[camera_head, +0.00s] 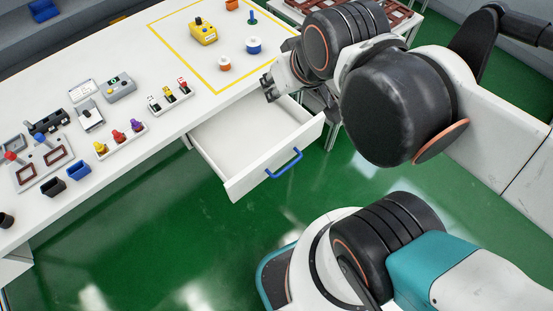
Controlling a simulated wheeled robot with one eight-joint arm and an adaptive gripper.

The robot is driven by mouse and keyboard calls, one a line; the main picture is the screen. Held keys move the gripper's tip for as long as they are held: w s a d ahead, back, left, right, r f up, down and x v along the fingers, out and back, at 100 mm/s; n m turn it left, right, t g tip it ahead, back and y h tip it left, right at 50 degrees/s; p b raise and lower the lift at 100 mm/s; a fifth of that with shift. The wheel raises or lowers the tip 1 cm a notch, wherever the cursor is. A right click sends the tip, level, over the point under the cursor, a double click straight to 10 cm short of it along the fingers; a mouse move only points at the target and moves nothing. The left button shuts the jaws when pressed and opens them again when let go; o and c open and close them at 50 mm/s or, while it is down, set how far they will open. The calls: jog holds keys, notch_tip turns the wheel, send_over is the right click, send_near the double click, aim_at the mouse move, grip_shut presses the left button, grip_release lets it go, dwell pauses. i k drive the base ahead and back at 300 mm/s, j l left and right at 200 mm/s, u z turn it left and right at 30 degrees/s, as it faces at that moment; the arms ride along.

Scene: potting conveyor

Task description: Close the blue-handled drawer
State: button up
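The white drawer (231,165) under the bench is pulled well out, and the inside that shows is empty. Its blue handle (284,164) is on the front panel, facing the lower right. My gripper (267,90) is above the back right part of the drawer, close to the bench's front edge. It points left and is apart from the handle. Its dark fingertips are small and partly hidden by the wrist, so I cannot tell whether they are open or shut. I see nothing held in it.
The white bench top (150,45) holds a yellow device (203,33), several coloured plugs, a grey box (119,88) and small blue and black bins inside and outside a yellow taped outline. A rack with a brown tray (392,14) stands behind my arm. The green floor before the drawer is clear.

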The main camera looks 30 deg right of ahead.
aim_at(250, 139)
jog(key=k+j+u, duration=0.2)
jog(key=k+j, duration=0.25)
jog(key=k+j+u, duration=0.15)
jog(key=k+j, duration=0.25)
jog(key=j, duration=0.2)
jog(key=j+u, duration=0.1)
jog(key=l+z, duration=0.1)
